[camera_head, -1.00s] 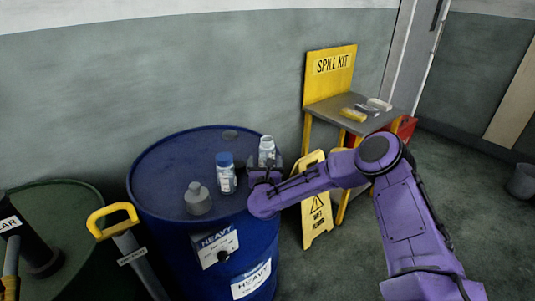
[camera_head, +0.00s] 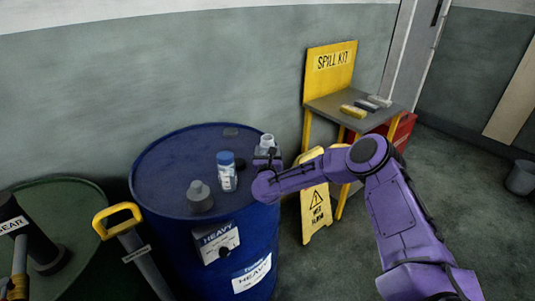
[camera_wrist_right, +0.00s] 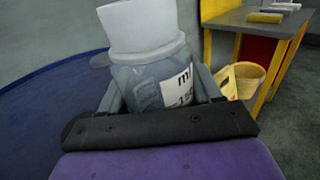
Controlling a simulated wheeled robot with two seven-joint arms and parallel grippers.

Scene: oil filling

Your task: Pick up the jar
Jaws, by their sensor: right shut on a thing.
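A clear jar with a white top (camera_head: 267,141) is at the right rear edge of the blue drum's top (camera_head: 165,180). My right gripper (camera_head: 266,159) is around it and hides its lower part in the head view. In the right wrist view, the jar (camera_wrist_right: 150,84) sits between the fingers (camera_wrist_right: 158,98), its white top towards the upper left and a printed white label on its side. The gripper is shut on it. I cannot tell whether its base touches the drum. My left gripper is not in view.
A blue-capped bottle (camera_head: 227,172) and a grey stopper-like piece (camera_head: 199,197) stand on the drum nearby. A yellow wet floor sign (camera_head: 316,208) and the spill kit table (camera_head: 330,108) stand to the right. A yellow-handled tool (camera_head: 118,219) is at front left.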

